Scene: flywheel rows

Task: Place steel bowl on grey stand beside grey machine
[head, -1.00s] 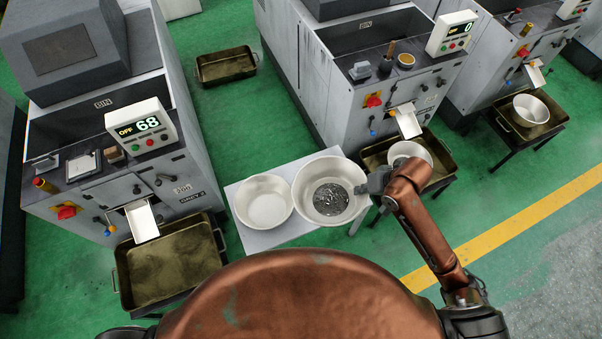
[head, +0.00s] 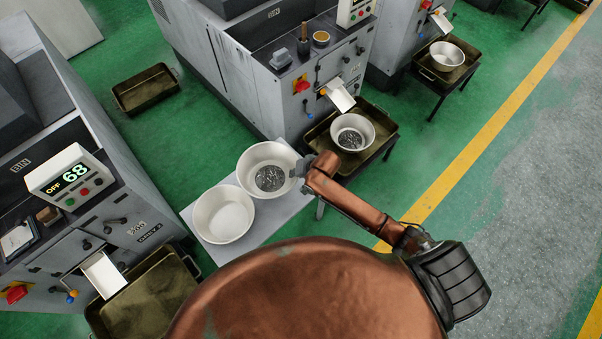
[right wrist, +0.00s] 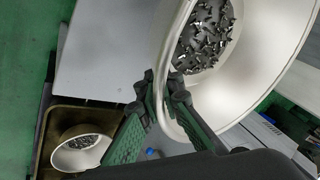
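A steel bowl (head: 255,154) with small dark metal parts inside is over the far end of the light grey stand (head: 272,228). I cannot tell whether it touches the top. My right gripper (head: 300,170) is at its right rim in the head view. In the right wrist view the fingers (right wrist: 164,92) are closed around the wall of this bowl (right wrist: 262,88), and the stand top (right wrist: 105,50) is beside it. A second, empty steel bowl (head: 222,218) stands on the stand's near left. The grey machine (head: 270,75) is behind. My left gripper is not in view.
Another bowl of parts (head: 353,132) sits in a dark tray (head: 378,115) under the machine's chute, right of the stand. A left machine (head: 110,205) has a brass tray (head: 150,300) in front. An empty tray (head: 145,88) lies on the green floor.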

